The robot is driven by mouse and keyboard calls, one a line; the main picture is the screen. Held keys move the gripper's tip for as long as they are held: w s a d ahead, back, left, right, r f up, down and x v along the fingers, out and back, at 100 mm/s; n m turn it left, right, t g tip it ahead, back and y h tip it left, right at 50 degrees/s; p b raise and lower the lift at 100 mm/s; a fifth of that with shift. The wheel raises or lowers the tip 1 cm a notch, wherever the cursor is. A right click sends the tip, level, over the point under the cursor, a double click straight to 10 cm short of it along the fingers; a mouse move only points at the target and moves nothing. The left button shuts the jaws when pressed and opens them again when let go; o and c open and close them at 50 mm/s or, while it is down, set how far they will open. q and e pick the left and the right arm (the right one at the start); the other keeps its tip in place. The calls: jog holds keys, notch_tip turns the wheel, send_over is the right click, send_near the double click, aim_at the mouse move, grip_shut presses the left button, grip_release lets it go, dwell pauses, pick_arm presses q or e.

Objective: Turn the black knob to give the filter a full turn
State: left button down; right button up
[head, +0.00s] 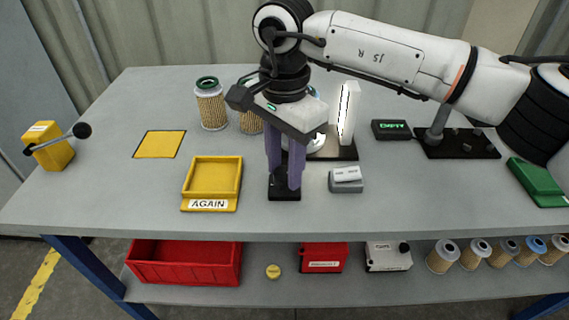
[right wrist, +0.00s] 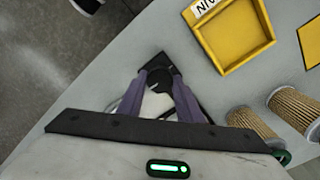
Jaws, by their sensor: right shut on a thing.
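My right gripper (head: 284,184) points straight down in the middle of the table, its two purple fingers around the black knob. The knob (right wrist: 156,92) shows between the fingers in the right wrist view, and the gripper is shut on it. The knob stands on a small black base (head: 285,195) near the table's front edge. Just behind it a lit white panel (head: 348,112) stands on a dark plate (head: 343,153). A filter at that stand is mostly hidden by my gripper, so its turn cannot be read. My left gripper is not in view.
A yellow tray marked AGAIN (head: 211,205) lies left of the knob; a small grey box (head: 346,185) lies right. Filters (head: 210,108) stand behind. A yellow block with a ball-ended lever (head: 50,148) is far left, a green tray (head: 537,182) far right.

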aim_at(285, 173)
jog(key=shift+r+n, duration=0.1)
jog(key=shift+n, duration=0.2)
dwell(0.4)
jog(key=o, duration=0.9)
jog(key=shift+o, duration=0.7)
notch_tip(285, 173, up, 10)
jog(key=shift+r+p, duration=0.15)
jog(key=shift+p, duration=0.15)
